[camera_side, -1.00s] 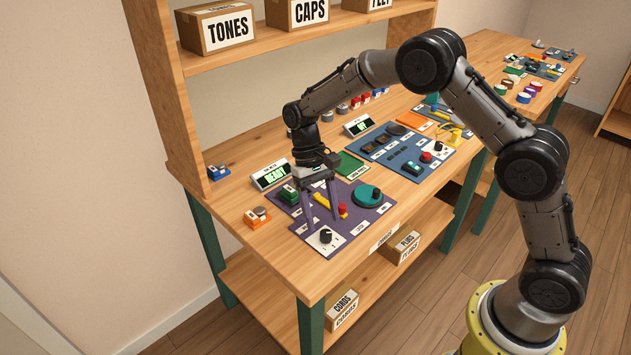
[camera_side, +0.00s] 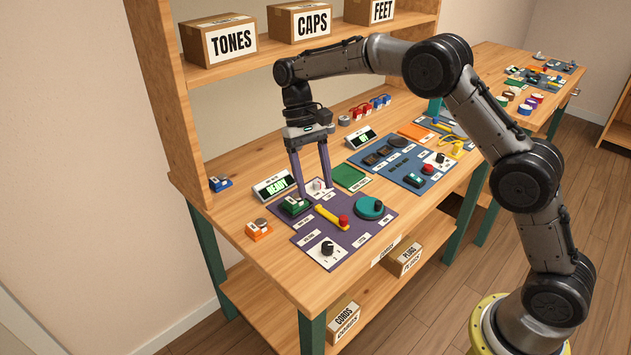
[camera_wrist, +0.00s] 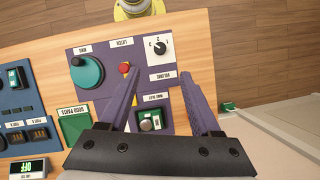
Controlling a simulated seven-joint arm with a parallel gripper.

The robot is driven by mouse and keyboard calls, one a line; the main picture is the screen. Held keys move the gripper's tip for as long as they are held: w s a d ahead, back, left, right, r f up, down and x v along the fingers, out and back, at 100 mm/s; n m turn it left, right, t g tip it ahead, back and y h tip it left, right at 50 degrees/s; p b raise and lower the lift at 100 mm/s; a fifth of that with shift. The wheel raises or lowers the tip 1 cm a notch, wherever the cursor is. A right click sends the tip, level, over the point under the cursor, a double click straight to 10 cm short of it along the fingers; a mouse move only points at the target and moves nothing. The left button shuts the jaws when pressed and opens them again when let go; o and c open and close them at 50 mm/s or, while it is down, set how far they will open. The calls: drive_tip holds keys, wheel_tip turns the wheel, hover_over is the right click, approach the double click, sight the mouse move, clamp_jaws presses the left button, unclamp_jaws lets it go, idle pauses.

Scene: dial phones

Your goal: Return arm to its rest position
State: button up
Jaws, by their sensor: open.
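My gripper (camera_side: 315,194) is open and empty, its two purple fingers pointing down above the back part of the purple mat (camera_side: 372,242). The wrist view shows the spread fingers (camera_wrist: 162,98) with a green switch block (camera_wrist: 150,120) on the mat between them in the picture. The mat also carries a yellow lever with a red end (camera_side: 330,216), a teal dial (camera_side: 370,207) and a white plate with a black knob (camera_side: 327,250). In the side view the fingers stand near a small white switch plate (camera_side: 319,187); I cannot tell the exact gap.
A display reading READY (camera_side: 272,187) stands behind the mat. An orange block (camera_side: 258,230) and a blue block (camera_side: 220,184) sit at the left. A blue mat (camera_side: 405,162) with several parts lies right. A shelf with boxes (camera_side: 219,38) rises behind.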

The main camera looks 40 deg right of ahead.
drive_tip(key=s+d+r+t, duration=0.3)
drive_tip(key=s+r+t, duration=0.2)
drive_tip(key=s+r, duration=1.1)
drive_tip(key=s+d+n+t, duration=0.1)
drive_tip(key=s+d+t, duration=0.15)
drive_tip(key=s, duration=0.75)
drive_tip(key=s+f+n+t+h, duration=0.1)
drive_tip(key=s+f+t, duration=0.1)
drive_tip(key=f, duration=0.4)
drive_tip(key=shift+s+f+n, duration=0.15)
drive_tip(key=shift+s+n, duration=0.25)
drive_tip(key=shift+s, duration=0.4)
